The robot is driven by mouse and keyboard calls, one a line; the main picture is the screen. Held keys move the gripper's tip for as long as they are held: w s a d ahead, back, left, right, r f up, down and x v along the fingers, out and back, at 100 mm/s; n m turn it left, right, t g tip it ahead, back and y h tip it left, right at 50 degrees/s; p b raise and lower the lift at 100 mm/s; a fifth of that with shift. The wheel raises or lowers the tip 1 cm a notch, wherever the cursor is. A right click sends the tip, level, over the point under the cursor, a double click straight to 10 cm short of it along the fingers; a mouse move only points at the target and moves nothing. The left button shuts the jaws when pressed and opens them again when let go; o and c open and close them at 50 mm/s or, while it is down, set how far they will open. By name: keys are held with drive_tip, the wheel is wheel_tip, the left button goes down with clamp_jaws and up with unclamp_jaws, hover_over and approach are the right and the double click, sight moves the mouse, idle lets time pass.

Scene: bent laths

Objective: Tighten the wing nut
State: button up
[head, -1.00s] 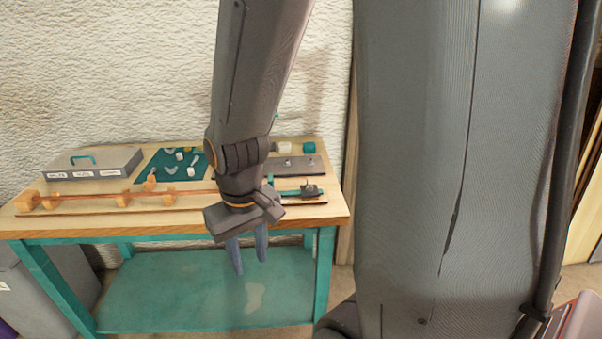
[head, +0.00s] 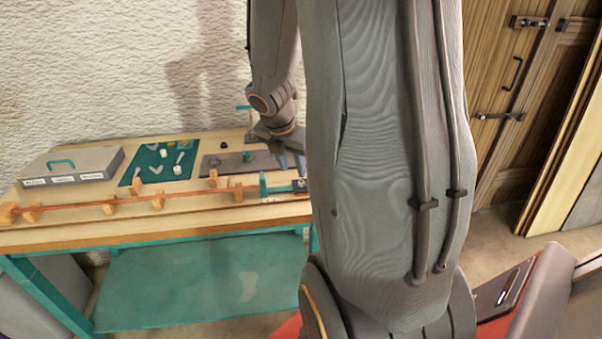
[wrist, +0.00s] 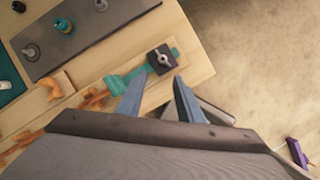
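The wing nut (wrist: 163,59) is a small grey metal piece on a dark square block (wrist: 154,65) at the end of a teal clamp (wrist: 128,83). In the head view the teal clamp (head: 268,187) is at the bench's right end, with the dark block (head: 300,185) beside it. My gripper (wrist: 156,90) is open and empty, its two blue-grey fingers apart. In the wrist view the fingertips lie just below the block, with the nut beyond them. In the head view my gripper (head: 291,163) hangs over the bench's right end, partly hidden by my arm.
A long lath (head: 190,195) runs through wooden blocks along the bench front. Behind are a dark plate (head: 225,165) with fittings, a teal mat (head: 150,175) with small parts, and a grey case (head: 75,165). Floor (wrist: 240,50) shows beyond the bench's right edge.

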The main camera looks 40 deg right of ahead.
sight(301, 182)
drive_tip(key=shift+n, duration=0.7)
drive_tip(key=b+x, duration=0.1)
drive_tip(key=x, duration=0.1)
drive_tip(key=d+x, duration=0.1)
drive_tip(key=x, duration=0.2)
drive_tip(key=b+x, duration=0.1)
drive_tip(key=x, duration=0.2)
drive_tip(key=shift+d+r+b, duration=0.2)
drive_tip(key=shift+r+b, duration=0.05)
drive_tip(key=shift+b, duration=0.05)
drive_tip(key=shift+c, duration=0.3)
